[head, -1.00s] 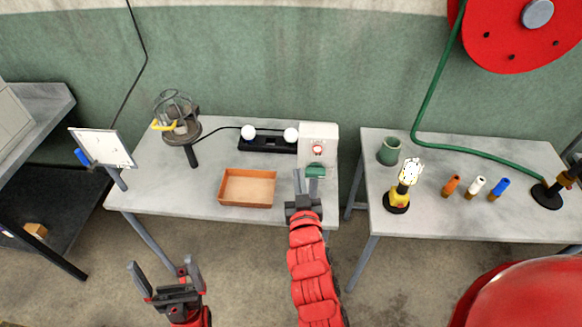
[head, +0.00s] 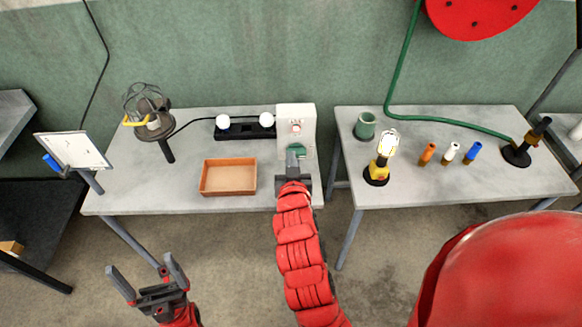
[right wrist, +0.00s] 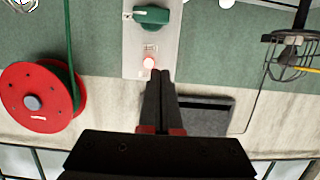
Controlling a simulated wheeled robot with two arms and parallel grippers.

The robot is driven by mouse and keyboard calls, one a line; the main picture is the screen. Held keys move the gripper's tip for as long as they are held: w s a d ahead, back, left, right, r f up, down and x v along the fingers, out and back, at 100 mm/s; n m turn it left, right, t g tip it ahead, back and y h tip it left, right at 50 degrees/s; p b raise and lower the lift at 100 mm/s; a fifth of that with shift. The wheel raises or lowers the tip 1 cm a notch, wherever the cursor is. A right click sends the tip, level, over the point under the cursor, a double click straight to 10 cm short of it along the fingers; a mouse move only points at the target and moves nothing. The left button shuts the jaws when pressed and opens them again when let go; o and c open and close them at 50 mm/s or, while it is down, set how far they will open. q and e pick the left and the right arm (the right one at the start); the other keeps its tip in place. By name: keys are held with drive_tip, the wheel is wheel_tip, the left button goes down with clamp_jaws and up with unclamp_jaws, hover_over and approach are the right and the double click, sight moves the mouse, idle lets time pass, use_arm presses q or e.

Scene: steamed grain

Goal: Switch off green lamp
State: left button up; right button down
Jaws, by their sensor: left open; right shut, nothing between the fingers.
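A white upright switch box (head: 295,115) stands at the back right of the left table. It has a small red-ringed round part (head: 296,128) and a green switch (head: 302,152) below it. The right wrist view also shows the green switch (right wrist: 152,17) and the pale, bright round part (right wrist: 148,63). My right gripper (head: 292,155) is shut and empty, its tips close to the box by the green switch; I cannot tell whether they touch. My left gripper (head: 145,275) is open and empty in front of the table. No green-lit lamp is clearly visible.
Two white bulbs on a black base (head: 236,133) stand left of the box. An orange tray (head: 228,191), a caged lamp (head: 152,122) and a white panel (head: 75,150) share this table. The right table holds a yellow lamp (head: 377,172), a green cup (head: 366,126) and coloured handles.

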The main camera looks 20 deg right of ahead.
drive_tip(key=b+x, duration=0.6)
drive_tip(key=x, duration=0.1)
drive_tip(key=shift+b, duration=0.3)
drive_tip(key=shift+w+d+f+p, duration=0.15)
drive_tip(key=shift+f+p, duration=0.25)
drive_tip(key=shift+f, duration=0.2)
drive_tip(key=shift+w+a+f+p, duration=0.15)
drive_tip(key=shift+f+p, duration=0.2)
drive_tip(key=shift+f, duration=0.2)
drive_tip(key=shift+s+d+f, duration=0.1)
drive_tip(key=shift+f, duration=0.5)
drive_tip(key=shift+f+p, duration=0.2)
drive_tip(key=shift+p, duration=0.1)
drive_tip(key=shift+f, duration=0.15)
